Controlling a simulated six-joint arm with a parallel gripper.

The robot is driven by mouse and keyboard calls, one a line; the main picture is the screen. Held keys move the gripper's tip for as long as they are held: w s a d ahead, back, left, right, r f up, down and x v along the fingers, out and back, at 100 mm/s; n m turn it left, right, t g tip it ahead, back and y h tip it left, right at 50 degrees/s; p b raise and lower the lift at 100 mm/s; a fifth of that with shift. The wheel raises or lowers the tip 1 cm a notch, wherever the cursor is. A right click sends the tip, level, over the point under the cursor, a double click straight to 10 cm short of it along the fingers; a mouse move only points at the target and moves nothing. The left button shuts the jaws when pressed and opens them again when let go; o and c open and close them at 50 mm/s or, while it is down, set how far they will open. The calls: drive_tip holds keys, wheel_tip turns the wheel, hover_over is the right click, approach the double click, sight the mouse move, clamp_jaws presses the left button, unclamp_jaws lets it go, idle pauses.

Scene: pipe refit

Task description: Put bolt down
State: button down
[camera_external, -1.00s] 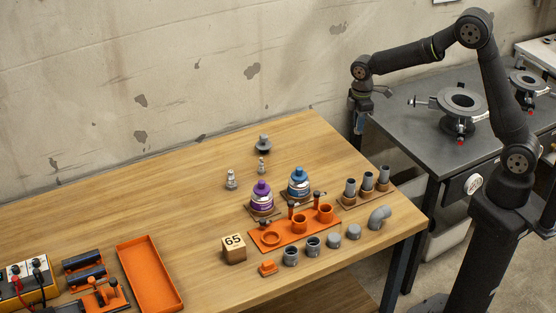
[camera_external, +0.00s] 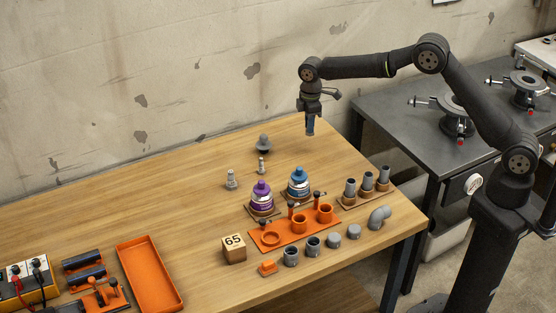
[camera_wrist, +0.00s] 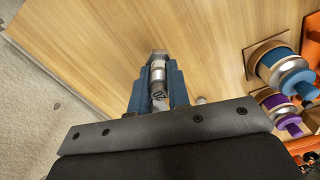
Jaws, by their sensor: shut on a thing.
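My gripper (camera_external: 310,128) hangs pointing down above the back right part of the wooden table, above and right of the grey cone-shaped piece (camera_external: 263,143). In the wrist view, my gripper's blue fingers (camera_wrist: 158,88) are shut on a metallic silver bolt (camera_wrist: 158,72). The bolt shows between the fingers, with its far end beyond the tips. In the external view the bolt is hidden or too small to make out. Two other silver bolt-like pieces, one larger (camera_external: 231,179) and one smaller (camera_external: 261,166), stand upright on the table.
Purple (camera_external: 262,197) and blue (camera_external: 299,183) capped containers stand near the middle. An orange holder (camera_external: 297,231), grey pipe fittings (camera_external: 313,246) and a numbered wooden block (camera_external: 233,250) stand in front. An orange tray (camera_external: 150,275) lies at left. The table's back left (camera_external: 150,190) is bare.

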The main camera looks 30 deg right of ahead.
drive_tip(key=a+f, duration=0.1)
drive_tip(key=a, duration=0.1)
drive_tip(key=a+f, duration=0.2)
drive_tip(key=s+a+f, duration=0.1)
drive_tip(key=a, duration=0.2)
drive_tip(key=shift+s+f, duration=0.1)
drive_tip(key=shift+f, duration=0.1)
drive_tip(key=shift+a+f, duration=0.15)
drive_tip(key=shift+f, duration=1.85)
drive_tip(key=shift+f, duration=0.2)
drive_tip(key=c, duration=1.4)
unclamp_jaws()
drive_tip(key=shift+o, duration=0.2)
wheel_tip(320, 180, up, 12)
drive_tip(key=shift+r, duration=0.2)
